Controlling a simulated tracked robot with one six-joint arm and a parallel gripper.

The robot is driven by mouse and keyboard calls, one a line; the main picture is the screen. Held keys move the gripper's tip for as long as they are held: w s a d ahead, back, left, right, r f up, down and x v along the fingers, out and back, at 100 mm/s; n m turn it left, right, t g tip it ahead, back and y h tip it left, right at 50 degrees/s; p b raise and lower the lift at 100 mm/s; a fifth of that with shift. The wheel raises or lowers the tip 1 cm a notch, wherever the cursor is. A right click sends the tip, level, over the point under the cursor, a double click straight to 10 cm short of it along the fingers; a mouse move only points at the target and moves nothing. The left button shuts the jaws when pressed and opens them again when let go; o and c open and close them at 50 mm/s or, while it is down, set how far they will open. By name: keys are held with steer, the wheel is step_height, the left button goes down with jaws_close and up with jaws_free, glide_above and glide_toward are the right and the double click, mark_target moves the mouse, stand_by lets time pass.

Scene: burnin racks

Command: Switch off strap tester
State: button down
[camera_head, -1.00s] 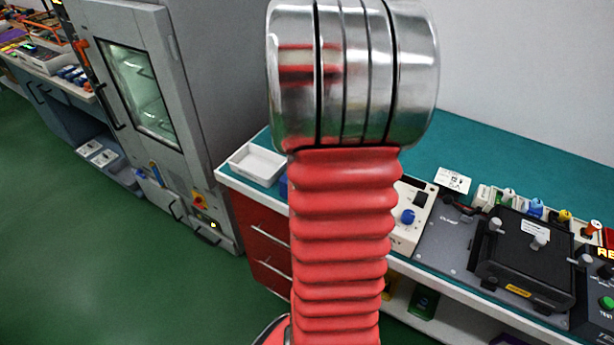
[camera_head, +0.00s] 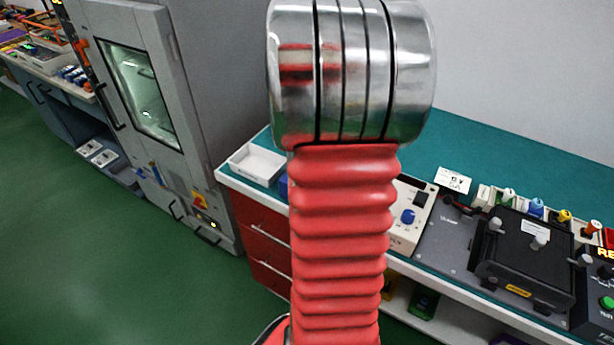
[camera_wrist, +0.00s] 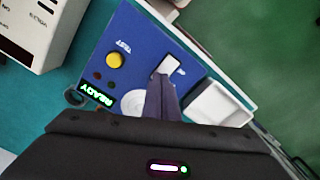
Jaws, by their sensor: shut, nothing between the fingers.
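The strap tester (camera_wrist: 142,48) is a blue box with a yellow TEST button (camera_wrist: 114,60), a lit green READY display (camera_wrist: 97,95) and a pale round plate (camera_wrist: 134,102). A white switch (camera_wrist: 170,65) sits on its face near the box's edge. My gripper (camera_wrist: 161,80) is shut and empty, its dark fingertips right at the switch. I cannot tell whether they touch it, and they hide part of it. In the head view my red arm covers nearly all of the tester; only a blue sliver (camera_head: 283,186) shows.
A white tray (camera_wrist: 215,104) lies close beside the tester; it also shows in the head view (camera_head: 257,163). A white instrument with a blue knob (camera_head: 408,216) and a black fixture (camera_head: 527,250) stand on the green bench. A grey cabinet (camera_head: 183,25) stands left.

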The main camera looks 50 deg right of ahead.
steer(key=shift+f, duration=0.15)
step_height(320, 180, up, 7)
stand_by(1.4)
stand_by(0.5)
